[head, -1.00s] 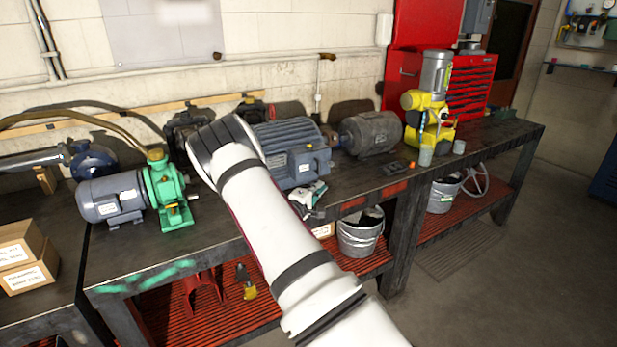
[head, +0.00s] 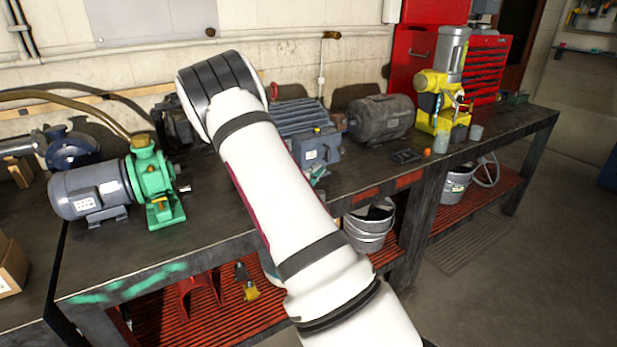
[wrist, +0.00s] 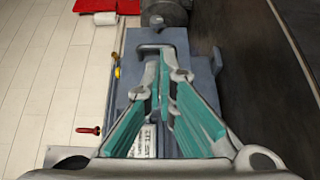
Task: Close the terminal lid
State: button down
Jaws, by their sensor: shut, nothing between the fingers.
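The blue-grey motor (head: 295,116) sits on the bench behind my arm. Its terminal box (head: 321,148) has a white label facing the front. In the wrist view the blue-grey box body (wrist: 195,62) lies beyond and beneath my fingers, with the label (wrist: 151,141) partly hidden by them. My gripper (wrist: 163,90) is shut and empty, its teal-padded fingers meeting at the tips over the box. I cannot tell whether the tips touch it, or how far the lid is open. In the head view only a teal bit of the gripper shows below the box.
A green pump (head: 150,180) with a grey motor stands left. A dark grey motor (head: 381,118) and a yellow machine (head: 440,95) stand right. A flat black piece (head: 405,156) lies on the bench. Buckets (head: 370,228) are on the red lower shelf.

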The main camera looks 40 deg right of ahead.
aim_at(328, 156)
jog(key=shift+x, duration=3.15)
jog(key=shift+w+d+r+p, duration=0.15)
jog(key=shift+d+p, duration=0.15)
jog(key=shift+d, duration=0.2)
